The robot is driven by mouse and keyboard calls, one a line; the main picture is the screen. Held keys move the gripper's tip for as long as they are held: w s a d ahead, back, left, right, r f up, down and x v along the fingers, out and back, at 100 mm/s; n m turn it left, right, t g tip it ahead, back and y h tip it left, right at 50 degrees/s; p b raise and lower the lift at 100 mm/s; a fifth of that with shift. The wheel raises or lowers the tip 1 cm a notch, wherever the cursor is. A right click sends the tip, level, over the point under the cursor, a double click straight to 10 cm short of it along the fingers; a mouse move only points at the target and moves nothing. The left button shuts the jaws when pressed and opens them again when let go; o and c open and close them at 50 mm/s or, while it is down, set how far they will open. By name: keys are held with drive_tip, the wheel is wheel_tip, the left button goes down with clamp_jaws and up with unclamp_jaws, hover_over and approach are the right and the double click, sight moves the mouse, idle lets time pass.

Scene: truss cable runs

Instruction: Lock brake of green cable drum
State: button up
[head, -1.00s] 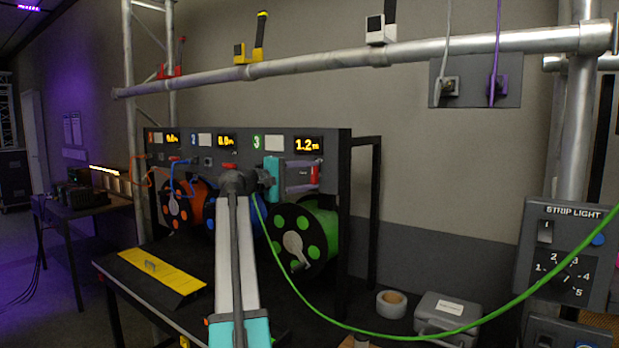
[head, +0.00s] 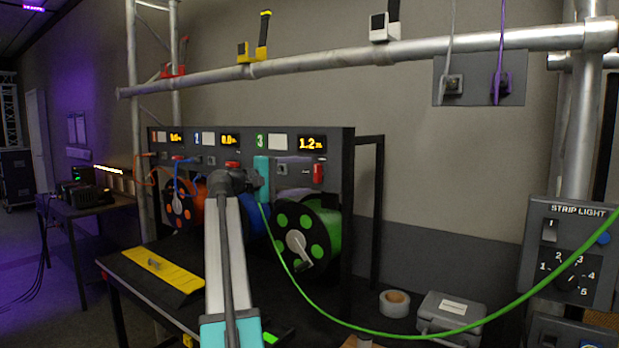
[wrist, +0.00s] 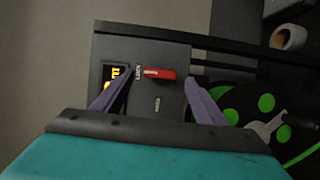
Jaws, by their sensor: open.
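The green cable drum (head: 322,232) sits under panel section 3, with a grey crank on its face. It shows at the right of the wrist view (wrist: 248,100). A red lever (head: 318,174) is on the panel above the drum, under the "1.2" display (head: 312,143), and stands upright in the head view. In the wrist view the red lever (wrist: 160,73) lies between the tips of my open gripper (wrist: 158,79), with a gap to each finger. Contact is not visible.
A green cable (head: 400,336) runs from the drum across to the right. Orange (head: 180,207) and blue (head: 256,222) drums stand to the left, partly behind my arm. Tape (head: 394,303) and a grey case (head: 448,314) lie right of the drum.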

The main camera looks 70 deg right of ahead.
drive_tip(key=v, duration=0.9)
drive_tip(key=shift+w+a+b, duration=0.2)
drive_tip(key=shift+a+b, duration=0.05)
drive_tip(key=shift+b, duration=0.1)
